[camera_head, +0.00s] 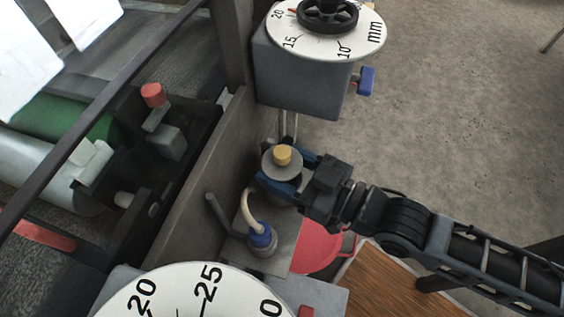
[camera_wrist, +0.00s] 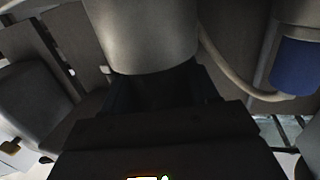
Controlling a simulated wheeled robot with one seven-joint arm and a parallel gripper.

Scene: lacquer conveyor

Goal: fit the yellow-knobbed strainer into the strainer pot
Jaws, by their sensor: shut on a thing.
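The strainer, with its yellow knob (camera_head: 282,155) on a round grey top (camera_head: 281,170), is upright in my gripper (camera_head: 288,178). The blue fingers of my gripper are shut on its grey body, one on each side. In the wrist view the smooth grey body (camera_wrist: 145,35) fills the top middle, in front of the dark jaws. I cannot make out the strainer pot for sure. What lies directly under the strainer is hidden, so I cannot tell whether it is in a pot or above one.
A blue-collared fitting (camera_head: 262,238) with a pale hose (camera_head: 248,208) stands close below-left on a grey plate (camera_head: 283,244). A dark wall (camera_head: 205,180) runs along the left. A dial box (camera_head: 300,80) stands above, another dial (camera_head: 195,295) below. A red round thing (camera_head: 316,246) lies lower right.

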